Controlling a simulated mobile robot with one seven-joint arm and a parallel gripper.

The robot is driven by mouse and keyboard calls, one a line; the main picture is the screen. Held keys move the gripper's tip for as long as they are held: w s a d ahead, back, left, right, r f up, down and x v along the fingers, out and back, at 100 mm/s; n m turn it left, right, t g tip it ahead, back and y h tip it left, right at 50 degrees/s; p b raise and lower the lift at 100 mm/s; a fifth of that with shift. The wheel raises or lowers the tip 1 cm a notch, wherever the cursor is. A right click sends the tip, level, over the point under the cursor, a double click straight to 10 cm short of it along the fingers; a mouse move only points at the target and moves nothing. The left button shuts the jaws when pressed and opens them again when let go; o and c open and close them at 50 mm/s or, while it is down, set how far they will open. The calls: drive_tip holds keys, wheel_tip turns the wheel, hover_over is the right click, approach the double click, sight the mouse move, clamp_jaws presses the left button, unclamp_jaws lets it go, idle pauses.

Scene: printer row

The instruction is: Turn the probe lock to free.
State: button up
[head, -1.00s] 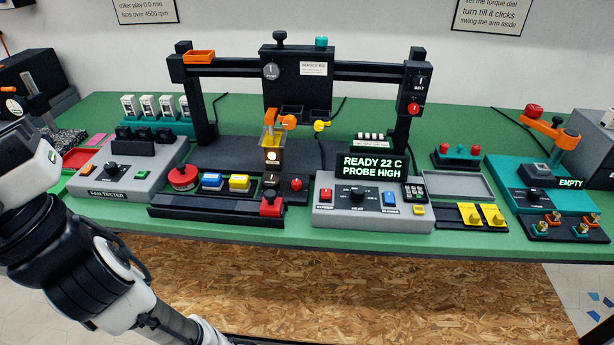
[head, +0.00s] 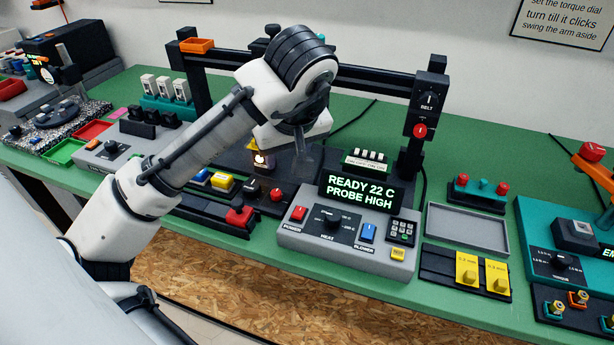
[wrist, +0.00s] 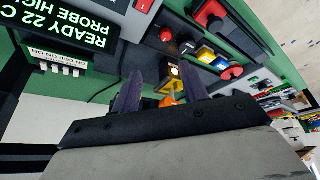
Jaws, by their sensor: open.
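In the wrist view, an orange part (wrist: 168,100) with a yellow part (wrist: 171,88) below a small lit lamp (wrist: 174,71) shows between my fingers; I cannot tell whether it is the probe lock. The lamp also shows in the head view (head: 260,160), where my arm hides most of the unit around it. The heater's display (head: 357,188) reads READY 22 C, PROBE HIGH. My gripper (wrist: 157,69) is open, with its two dark fingers apart and nothing visibly held. In the head view it is above the bench behind the heater, partly hidden by my wrist.
The grey heater box (head: 345,252) stands at the front. A dark gantry post (head: 412,150) with a belt dial and red knob stands right of my gripper. A red button block (head: 240,217) is to the left. A grey tray (head: 467,228) lies to the right.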

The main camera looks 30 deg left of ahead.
sight(276, 193)
drive_tip(key=x, duration=0.4)
drive_tip(key=s+x, duration=0.1)
drive_tip(key=x, duration=0.4)
drive_tip(key=p+x, duration=0.1)
drive_tip(key=x, duration=0.4)
drive_tip(key=shift+s+a+f, duration=0.15)
drive_tip(key=shift+s, duration=0.05)
clamp_jaws()
